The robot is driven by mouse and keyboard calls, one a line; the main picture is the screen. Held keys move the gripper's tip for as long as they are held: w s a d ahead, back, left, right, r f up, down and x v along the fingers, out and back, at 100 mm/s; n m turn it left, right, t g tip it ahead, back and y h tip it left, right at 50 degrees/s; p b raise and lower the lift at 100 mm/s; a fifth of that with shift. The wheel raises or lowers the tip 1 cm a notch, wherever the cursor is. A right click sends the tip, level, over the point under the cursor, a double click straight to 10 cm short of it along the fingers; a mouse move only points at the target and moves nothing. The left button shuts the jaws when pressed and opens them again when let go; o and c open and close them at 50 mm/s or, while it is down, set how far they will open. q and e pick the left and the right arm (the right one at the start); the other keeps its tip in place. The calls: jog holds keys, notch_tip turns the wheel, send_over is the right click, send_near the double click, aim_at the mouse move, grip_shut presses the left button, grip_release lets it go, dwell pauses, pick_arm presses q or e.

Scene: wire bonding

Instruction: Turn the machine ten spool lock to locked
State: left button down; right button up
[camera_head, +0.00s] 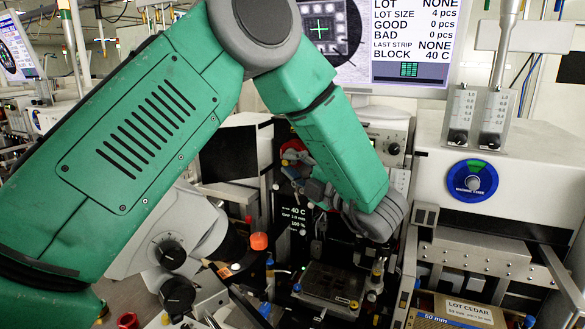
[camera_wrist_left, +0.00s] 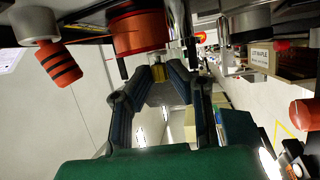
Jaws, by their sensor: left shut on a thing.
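My left arm crosses the head view from the left, bends at the top and comes down to a grey wrist (camera_head: 378,215) in front of the machine. My left gripper (camera_wrist_left: 166,72) shows best in the left wrist view, its two dark fingers converging. A large red-orange cylinder (camera_wrist_left: 140,32) is close by the fingers. My right gripper is in neither view.
A monitor (camera_head: 400,45) stands behind the arm. A white unit with a blue round dial (camera_head: 472,181) and a carton marked LOT CEDAR (camera_head: 466,311) are at the right. Black knobs (camera_head: 171,254) and an orange knob (camera_head: 259,241) sit below the arm, close to it.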

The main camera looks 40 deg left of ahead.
pick_arm(q)
jog(key=shift+f, duration=0.3)
jog(key=c, duration=1.5)
grip_release()
jog(key=shift+c, duration=0.2)
jog(key=shift+d, duration=0.1)
jog(key=shift+r, duration=0.1)
jog(key=d+f, duration=0.1)
jog(key=d, duration=1.1)
jog(key=shift+s+f, duration=0.35)
jog(key=shift+s, duration=0.05)
jog(key=shift+a, duration=0.1)
jog(key=shift+f, duration=0.1)
